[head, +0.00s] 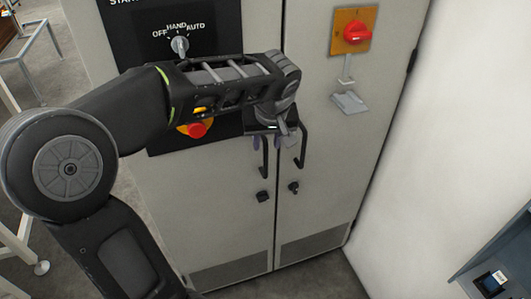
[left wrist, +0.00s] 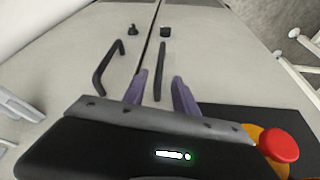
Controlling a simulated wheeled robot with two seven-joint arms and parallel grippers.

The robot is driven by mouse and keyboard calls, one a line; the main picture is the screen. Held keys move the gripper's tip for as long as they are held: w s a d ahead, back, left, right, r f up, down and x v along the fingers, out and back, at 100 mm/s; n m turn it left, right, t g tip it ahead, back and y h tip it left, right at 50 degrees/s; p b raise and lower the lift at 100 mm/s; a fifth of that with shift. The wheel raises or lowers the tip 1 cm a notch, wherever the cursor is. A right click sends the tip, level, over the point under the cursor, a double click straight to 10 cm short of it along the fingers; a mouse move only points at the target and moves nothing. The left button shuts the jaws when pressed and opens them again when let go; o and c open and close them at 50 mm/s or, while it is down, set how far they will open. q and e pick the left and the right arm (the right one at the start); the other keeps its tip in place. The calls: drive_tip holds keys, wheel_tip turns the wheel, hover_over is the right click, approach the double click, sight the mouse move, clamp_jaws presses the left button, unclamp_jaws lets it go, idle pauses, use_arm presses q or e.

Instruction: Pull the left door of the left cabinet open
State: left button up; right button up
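The left cabinet is a grey two-door cabinet. Its left door (head: 215,200) looks closed and has a dark vertical bar handle (head: 264,160). The handle also shows in the left wrist view (left wrist: 161,70), just right of the door seam. My left gripper (head: 268,142) is at the upper part of this handle. Its two purple fingers (left wrist: 161,82) are apart, one on each side of the handle in the wrist picture. I cannot tell whether they touch it. The wrist and gripper body hide the handle's top in the head view. My right gripper is not in view.
The right door (head: 340,150) has its own handle (head: 302,146) close beside the gripper. A red rotary switch (head: 356,33) sits on that door. A red button (head: 197,129) on the left door's black panel is just below my forearm. A white wall stands to the right.

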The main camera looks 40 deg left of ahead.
sight(266, 151)
use_arm(q)
drive_tip(key=shift+p+x, duration=0.4)
drive_tip(key=shift+x, duration=3.55)
drive_tip(key=shift+s, duration=0.1)
drive_tip(key=shift+c, duration=0.2)
clamp_jaws()
